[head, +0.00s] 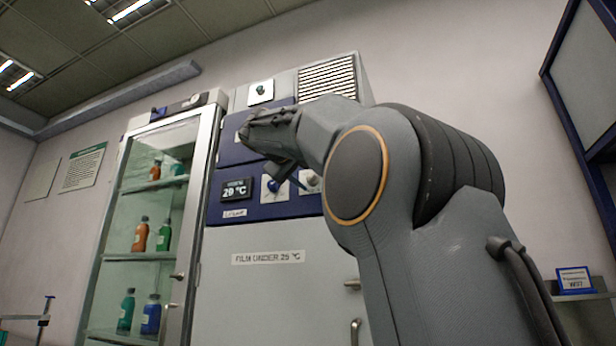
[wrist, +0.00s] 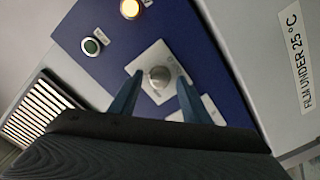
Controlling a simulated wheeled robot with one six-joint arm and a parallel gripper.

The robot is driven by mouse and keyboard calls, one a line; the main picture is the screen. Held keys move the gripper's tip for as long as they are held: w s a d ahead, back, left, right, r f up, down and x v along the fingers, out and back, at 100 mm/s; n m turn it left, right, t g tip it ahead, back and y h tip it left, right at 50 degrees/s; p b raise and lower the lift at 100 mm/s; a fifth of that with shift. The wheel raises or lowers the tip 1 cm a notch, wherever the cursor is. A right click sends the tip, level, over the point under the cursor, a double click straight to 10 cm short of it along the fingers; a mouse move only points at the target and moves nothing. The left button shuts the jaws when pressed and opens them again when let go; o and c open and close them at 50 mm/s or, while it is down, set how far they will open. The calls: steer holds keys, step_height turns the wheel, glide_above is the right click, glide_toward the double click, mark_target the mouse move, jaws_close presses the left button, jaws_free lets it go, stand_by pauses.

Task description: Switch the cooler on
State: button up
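The cooler (head: 275,285) is a tall grey cabinet with a blue control panel (wrist: 112,72). Its display (head: 236,189) reads 29 °C. In the wrist view a round grey knob (wrist: 159,76) sits on a white plate on the panel. My gripper (wrist: 160,84) faces this knob with its two blue fingers apart, one on each side. Gaps show between fingers and knob; I cannot tell the depth. A second white plate (wrist: 205,106) is partly hidden by a finger. A green round button (wrist: 91,46) and a lit amber lamp (wrist: 130,8) are also on the panel.
A glass-door cabinet (head: 211,150) with several bottles stands left of the cooler. The cooler has a vent grille (head: 327,78) at its top and a label (head: 268,257) saying film under 25 °C. My arm hides the cooler's right side.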

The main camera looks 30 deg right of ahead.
steer(key=b+v, duration=0.1)
steer(key=v, duration=0.6)
steer(key=shift+s+a, duration=0.25)
steer(key=shift+a, duration=0.1)
